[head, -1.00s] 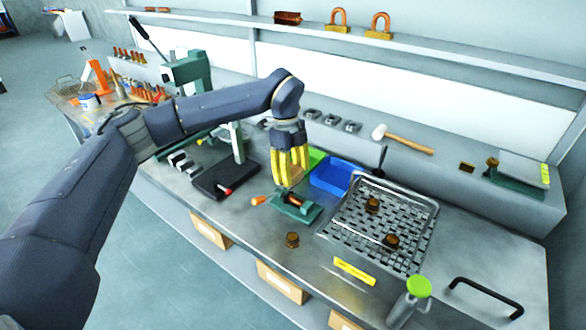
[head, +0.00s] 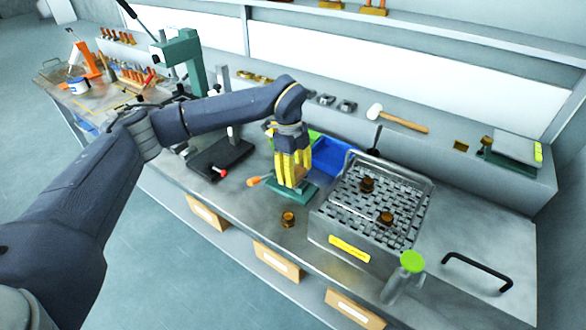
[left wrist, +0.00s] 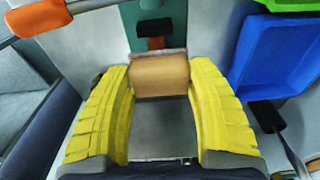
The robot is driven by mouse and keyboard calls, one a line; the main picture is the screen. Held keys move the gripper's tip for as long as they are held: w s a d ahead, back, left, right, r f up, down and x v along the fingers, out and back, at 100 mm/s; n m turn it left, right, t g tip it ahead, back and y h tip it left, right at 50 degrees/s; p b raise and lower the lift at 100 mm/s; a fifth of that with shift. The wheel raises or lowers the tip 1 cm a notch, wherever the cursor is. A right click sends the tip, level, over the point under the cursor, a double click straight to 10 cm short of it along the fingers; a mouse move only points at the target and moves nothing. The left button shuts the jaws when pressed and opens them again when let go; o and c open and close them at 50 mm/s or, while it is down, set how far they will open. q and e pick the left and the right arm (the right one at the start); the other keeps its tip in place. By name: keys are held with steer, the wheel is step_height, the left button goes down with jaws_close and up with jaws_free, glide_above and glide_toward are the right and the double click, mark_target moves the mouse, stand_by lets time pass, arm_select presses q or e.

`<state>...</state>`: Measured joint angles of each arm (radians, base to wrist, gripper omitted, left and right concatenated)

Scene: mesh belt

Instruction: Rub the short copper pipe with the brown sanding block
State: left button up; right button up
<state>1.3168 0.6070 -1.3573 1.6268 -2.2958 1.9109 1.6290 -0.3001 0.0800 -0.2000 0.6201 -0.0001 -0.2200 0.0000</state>
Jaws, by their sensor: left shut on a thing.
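My left gripper (head: 293,181) has yellow fingers and is shut on the brown sanding block (left wrist: 160,75), which sits between the fingertips in the left wrist view. The gripper is at a small green vise (head: 303,195) on the bench, covering most of it in the head view. In the left wrist view a small dark reddish-brown piece (left wrist: 155,44) shows on the green base just past the block; I cannot tell whether it is the copper pipe. Whether the block touches the pipe is hidden. My right gripper is not in view.
An orange handle (head: 254,181) sticks out left of the vise. A blue bin (head: 333,156) stands right behind it, with a mesh-topped box (head: 350,213) beyond. A copper fitting (head: 288,218) lies in front. A green-capped bottle (head: 411,262) stands at the bench's front edge.

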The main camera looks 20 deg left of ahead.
arm_select(q)
steer(key=a, duration=0.2)
steer(key=shift+w+a, duration=0.4)
steer(key=shift+s+d, duration=0.25)
steer(key=shift+d, duration=0.5)
steer(key=shift+s+d, duration=0.2)
steer(key=shift+d, duration=0.55)
steer(key=shift+w+a, duration=0.25)
steer(key=shift+a, duration=0.45)
steer(key=shift+w+a, duration=0.25)
steer(key=shift+a, duration=0.45)
steer(key=shift+s+d, duration=0.25)
steer(key=shift+d, duration=0.5)
steer(key=shift+s+d, duration=0.25)
steer(key=shift+d, duration=0.45)
steer(key=shift+w+a, duration=0.25)
steer(key=shift+a, duration=0.5)
steer(key=shift+w+a, duration=0.2)
steer(key=shift+a, duration=0.55)
step_height(320, 180, up, 8)
steer(key=shift+r, duration=0.1)
